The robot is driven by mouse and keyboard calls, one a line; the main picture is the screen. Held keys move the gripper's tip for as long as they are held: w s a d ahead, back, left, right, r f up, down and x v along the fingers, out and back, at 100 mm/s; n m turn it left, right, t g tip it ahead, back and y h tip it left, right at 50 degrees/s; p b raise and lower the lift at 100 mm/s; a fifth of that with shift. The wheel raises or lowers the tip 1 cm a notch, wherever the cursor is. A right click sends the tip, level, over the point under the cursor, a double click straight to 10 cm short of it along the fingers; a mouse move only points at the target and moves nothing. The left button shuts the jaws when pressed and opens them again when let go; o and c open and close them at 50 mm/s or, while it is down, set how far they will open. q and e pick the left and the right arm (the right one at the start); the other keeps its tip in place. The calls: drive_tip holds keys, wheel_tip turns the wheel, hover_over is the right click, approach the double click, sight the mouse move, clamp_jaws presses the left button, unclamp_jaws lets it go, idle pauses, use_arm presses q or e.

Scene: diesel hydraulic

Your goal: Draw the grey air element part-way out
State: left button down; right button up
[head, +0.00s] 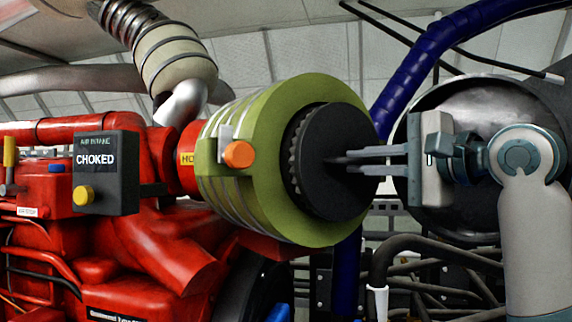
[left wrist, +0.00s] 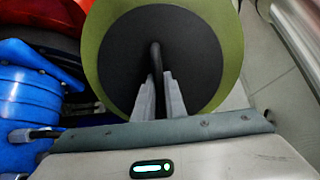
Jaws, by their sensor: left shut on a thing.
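The grey air element (head: 335,190) is a dark, round-faced cylinder in the open end of the green housing (head: 275,225). Its pleated side shows at the left of its face, so it stands a little proud of the housing. In the left wrist view the element's face (left wrist: 130,70) is a dark disc inside the green ring (left wrist: 230,30). A dark bar handle (left wrist: 156,52) stands on the face. My left gripper (head: 350,160) is shut on this handle, its fingers (left wrist: 158,88) on either side of it. My right gripper is not in view.
A black box reading CHOKED (head: 107,172) stands left of the housing. An orange knob (head: 239,154) sits on the housing's side. A blue hose (head: 410,80) runs behind my gripper. Dark pipes (head: 420,245) lie below it. The red engine (head: 150,240) fills the left.

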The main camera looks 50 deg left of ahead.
use_arm(q)
drive_tip(key=shift+d, duration=1.1)
drive_tip(key=c, duration=1.3)
unclamp_jaws()
drive_tip(key=shift+o, duration=0.2)
drive_tip(key=shift+d, duration=0.15)
drive_tip(key=d+p, duration=0.1)
drive_tip(key=d, duration=0.7)
drive_tip(key=shift+d, duration=0.35)
